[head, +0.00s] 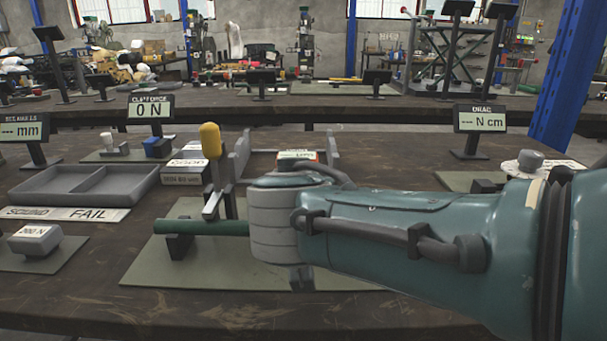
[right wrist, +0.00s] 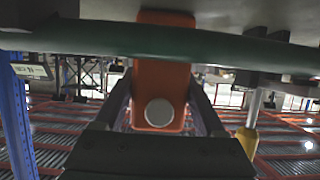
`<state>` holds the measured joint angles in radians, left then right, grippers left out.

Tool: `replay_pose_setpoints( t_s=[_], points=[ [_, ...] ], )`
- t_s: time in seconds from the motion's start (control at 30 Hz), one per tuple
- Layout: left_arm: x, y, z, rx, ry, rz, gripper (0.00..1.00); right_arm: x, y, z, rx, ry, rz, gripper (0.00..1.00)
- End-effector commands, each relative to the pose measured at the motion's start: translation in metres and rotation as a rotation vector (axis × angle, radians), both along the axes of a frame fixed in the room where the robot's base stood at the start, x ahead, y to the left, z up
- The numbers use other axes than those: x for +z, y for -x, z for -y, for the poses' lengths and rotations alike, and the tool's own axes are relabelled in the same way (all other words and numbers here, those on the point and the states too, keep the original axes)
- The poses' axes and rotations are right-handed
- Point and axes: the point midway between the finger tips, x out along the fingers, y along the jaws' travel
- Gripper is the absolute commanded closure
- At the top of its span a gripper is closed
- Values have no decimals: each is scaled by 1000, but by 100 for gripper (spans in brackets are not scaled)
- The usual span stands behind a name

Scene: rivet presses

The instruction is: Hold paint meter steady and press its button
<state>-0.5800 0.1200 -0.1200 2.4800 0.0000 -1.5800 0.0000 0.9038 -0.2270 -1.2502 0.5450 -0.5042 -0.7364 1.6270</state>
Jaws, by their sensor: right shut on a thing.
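The paint meter (right wrist: 160,72) is an orange block with a round pale button (right wrist: 159,113) facing the camera in the right wrist view. My right gripper (right wrist: 162,90) has a finger on each side of it and is shut on it. The green tube (head: 205,228) is held level in a clamp in the head view. It also crosses the top of the right wrist view (right wrist: 200,46), overlapping the meter's upper part; I cannot tell whether they touch. In the head view my right wrist hides the gripper and the meter. My left gripper is not in view.
A toggle clamp with a yellow handle (head: 211,141) stands on the green-grey mat (head: 152,270). A grey tray (head: 85,192) and a SOUND FAIL sign (head: 65,214) lie left. An orange-and-white thing (head: 298,155) shows behind my wrist. The table's front edge is clear.

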Motion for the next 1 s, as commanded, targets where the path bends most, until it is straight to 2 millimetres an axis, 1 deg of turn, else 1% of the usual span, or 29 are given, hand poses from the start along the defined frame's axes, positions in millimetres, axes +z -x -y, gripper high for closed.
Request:
replay_pose_setpoints(
  t_s=[0.03,0.17,0.6,1.0],
  points=[
    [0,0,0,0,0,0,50,0,0,0,0,0,0,78],
    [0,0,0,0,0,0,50,0,0,0,0,0,0,92],
    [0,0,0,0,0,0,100,0,0,0,0,0,-1,92],
    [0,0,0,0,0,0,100,0,0,0,-1,0,-1,92]
  ],
)
